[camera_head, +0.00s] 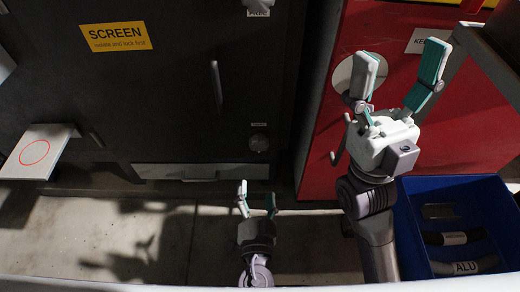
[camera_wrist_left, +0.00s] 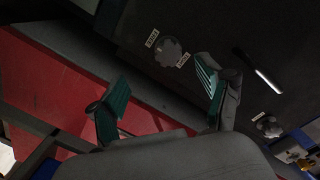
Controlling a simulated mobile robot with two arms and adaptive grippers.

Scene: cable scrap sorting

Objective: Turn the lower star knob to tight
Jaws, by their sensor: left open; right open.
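The lower star knob (camera_head: 259,142) is a small dark grey knob low on the dark cabinet's right side, with a label above it. My right gripper (camera_head: 402,82) is open and empty in front of the red cabinet.
An upper knob (camera_head: 258,5) and a bar handle (camera_head: 216,85) are on the dark cabinet (camera_head: 150,100). A white shelf with a red circle (camera_head: 36,150) juts out at left. A blue bin (camera_head: 412,235) holding cable pieces stands at lower right, beside my right arm.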

